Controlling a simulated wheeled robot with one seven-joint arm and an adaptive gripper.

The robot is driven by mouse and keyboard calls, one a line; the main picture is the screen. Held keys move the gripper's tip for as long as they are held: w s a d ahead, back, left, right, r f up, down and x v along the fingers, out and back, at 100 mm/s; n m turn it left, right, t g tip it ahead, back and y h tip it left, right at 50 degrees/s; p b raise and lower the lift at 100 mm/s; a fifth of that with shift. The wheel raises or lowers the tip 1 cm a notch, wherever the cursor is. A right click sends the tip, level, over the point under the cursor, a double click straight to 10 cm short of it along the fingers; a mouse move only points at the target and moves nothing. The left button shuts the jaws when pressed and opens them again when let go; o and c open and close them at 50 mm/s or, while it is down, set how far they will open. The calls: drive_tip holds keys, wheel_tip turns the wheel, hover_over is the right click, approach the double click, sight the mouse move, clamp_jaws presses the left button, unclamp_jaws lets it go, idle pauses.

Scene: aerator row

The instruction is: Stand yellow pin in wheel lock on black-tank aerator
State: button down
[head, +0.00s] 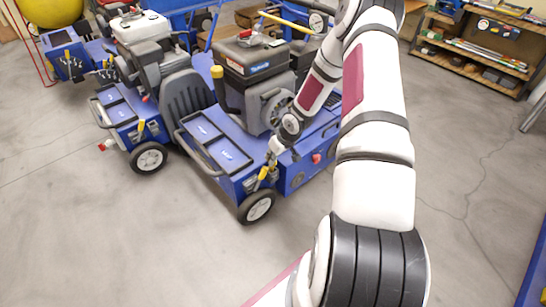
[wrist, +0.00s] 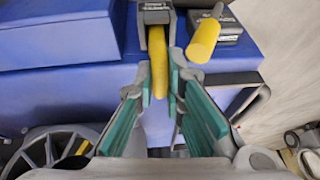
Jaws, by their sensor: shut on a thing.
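The black-tank aerator (head: 255,62) stands in the middle of the head view, with a blue body and a dark wheel with a pale hub (head: 256,208) at its front corner. My gripper (head: 268,167) is at that corner, above the wheel. In the wrist view my gripper (wrist: 160,88) has its teal pads shut on the yellow pin (wrist: 158,62), a long yellow bar. The pin's far end sits between the sides of a grey bracket (wrist: 155,12), which looks like the wheel lock. How deep it sits I cannot tell.
A thicker yellow cylinder (wrist: 203,42) is right of the pin, by a dark block (wrist: 222,28). A white-tank aerator (head: 140,27) stands to the left, close beside the black-tank one. Shelves (head: 475,50) stand at the back right. The grey floor in front is clear.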

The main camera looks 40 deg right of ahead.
drive_tip(key=c, duration=1.6)
unclamp_jaws()
drive_tip(key=shift+v, duration=6)
